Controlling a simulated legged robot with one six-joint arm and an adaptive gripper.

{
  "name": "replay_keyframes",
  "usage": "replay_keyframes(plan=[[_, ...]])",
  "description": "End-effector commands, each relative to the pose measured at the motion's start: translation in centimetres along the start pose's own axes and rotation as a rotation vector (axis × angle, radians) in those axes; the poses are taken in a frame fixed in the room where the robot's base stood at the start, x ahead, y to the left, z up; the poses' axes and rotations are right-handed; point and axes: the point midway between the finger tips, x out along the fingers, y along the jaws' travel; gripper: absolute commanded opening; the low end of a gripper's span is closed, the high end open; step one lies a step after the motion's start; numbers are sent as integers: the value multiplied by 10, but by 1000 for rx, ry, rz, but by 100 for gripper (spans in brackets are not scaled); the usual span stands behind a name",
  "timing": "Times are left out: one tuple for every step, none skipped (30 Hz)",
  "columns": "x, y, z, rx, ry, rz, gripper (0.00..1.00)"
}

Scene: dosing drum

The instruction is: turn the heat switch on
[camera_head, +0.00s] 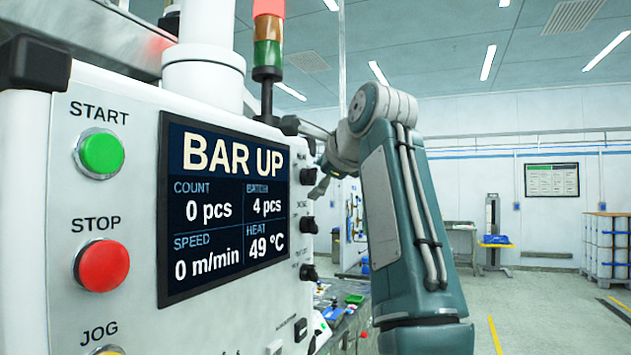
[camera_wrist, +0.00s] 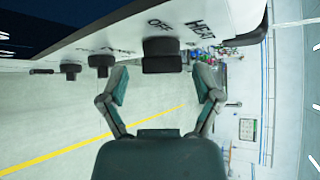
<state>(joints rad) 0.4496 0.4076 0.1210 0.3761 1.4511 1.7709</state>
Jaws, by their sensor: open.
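The heat switch (camera_wrist: 162,55) is a black rotary knob on the white panel in the wrist view. The words HEAT and OFF are printed beside it. My gripper (camera_wrist: 162,84) is open, its two teal-padded fingers spread to either side of the knob and apart from it. The knob appears ahead of the fingers, between them. In the head view my gripper (camera_head: 322,182) is at the panel's right edge, small and partly hidden, near the topmost of several black knobs. The knob labels are too small to read there.
Two more black knobs (camera_wrist: 100,62) stand left of the heat switch in the wrist view. The panel display (camera_head: 225,205) reads BAR UP and heat 49 °C. A green START button (camera_head: 100,153) and red STOP button (camera_head: 102,265) are on the panel. Open floor lies beyond.

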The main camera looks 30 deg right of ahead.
Motion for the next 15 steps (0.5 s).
replay_keyframes(plan=[[-8, -1, 0, -1, 0, -4, 82], [-14, 0, 0, -2, 0, -4, 82], [-21, 0, 0, -2, 0, -5, 82], [-29, 0, 0, -1, 2, -4, 82], [-36, 0, 0, -1, 2, -4, 82], [-44, 0, 0, -1, 2, -4, 82], [-51, 0, 0, -2, 2, -4, 82], [-57, 0, 0, -1, 3, -4, 82], [-66, 0, 0, -1, 3, -3, 82], [-72, 0, 0, -1, 3, -3, 82], [-77, 1, 0, -1, 3, -2, 82], [-84, 1, 0, -1, 3, -2, 82], [-89, 1, 0, 0, 3, -2, 82], [-93, 1, 0, 0, 3, -1, 82], [-97, 1, 0, 0, 3, 0, 82]])
